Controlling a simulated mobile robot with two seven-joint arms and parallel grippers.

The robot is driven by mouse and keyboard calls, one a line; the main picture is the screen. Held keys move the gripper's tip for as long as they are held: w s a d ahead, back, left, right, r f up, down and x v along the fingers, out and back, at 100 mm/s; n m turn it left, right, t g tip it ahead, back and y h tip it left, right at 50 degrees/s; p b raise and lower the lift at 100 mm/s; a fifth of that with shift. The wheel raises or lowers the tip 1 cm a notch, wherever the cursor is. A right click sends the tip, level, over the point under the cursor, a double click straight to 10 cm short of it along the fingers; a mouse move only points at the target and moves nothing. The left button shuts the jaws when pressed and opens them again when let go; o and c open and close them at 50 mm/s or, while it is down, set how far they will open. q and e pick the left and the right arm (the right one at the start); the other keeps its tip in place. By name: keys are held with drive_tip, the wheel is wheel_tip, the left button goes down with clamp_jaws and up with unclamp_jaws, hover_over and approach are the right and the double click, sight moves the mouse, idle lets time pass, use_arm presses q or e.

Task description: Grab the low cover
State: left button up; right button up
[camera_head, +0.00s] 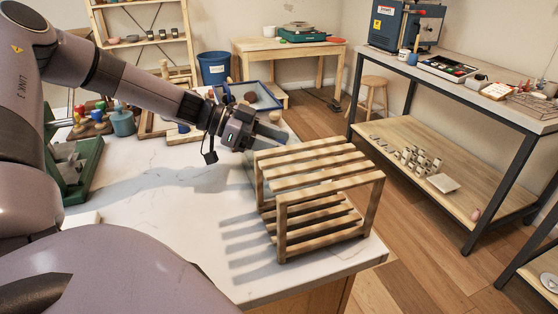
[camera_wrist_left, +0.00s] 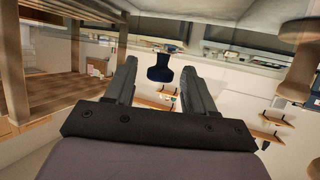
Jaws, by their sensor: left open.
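I cannot pick out a thing that is clearly the low cover in either view. My left gripper (camera_head: 276,133) is open over the far part of the white table, just behind the slatted wooden rack (camera_head: 318,160). In the left wrist view its two fingers (camera_wrist_left: 160,78) stand apart with nothing held between them. A dark blue object (camera_wrist_left: 160,70) shows between the fingers, beyond them; I cannot tell what it is. A blue-rimmed tray (camera_head: 268,104) with a round brown piece (camera_head: 250,97) lies just past the gripper. My right gripper is not in view.
The rack stands near the table's right edge. A green tool holder (camera_head: 84,165), a teal jar (camera_head: 123,123) and several round-topped tools fill the left side. The white tabletop (camera_head: 160,205) is bare in the middle. A blue bucket (camera_head: 214,69) stands behind the table.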

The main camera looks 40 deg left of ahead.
use_arm(q)
drive_tip(key=shift+w+d+f, duration=0.15)
drive_tip(key=shift+w+d, duration=0.1)
drive_tip(key=shift+d, duration=0.05)
clamp_jaws()
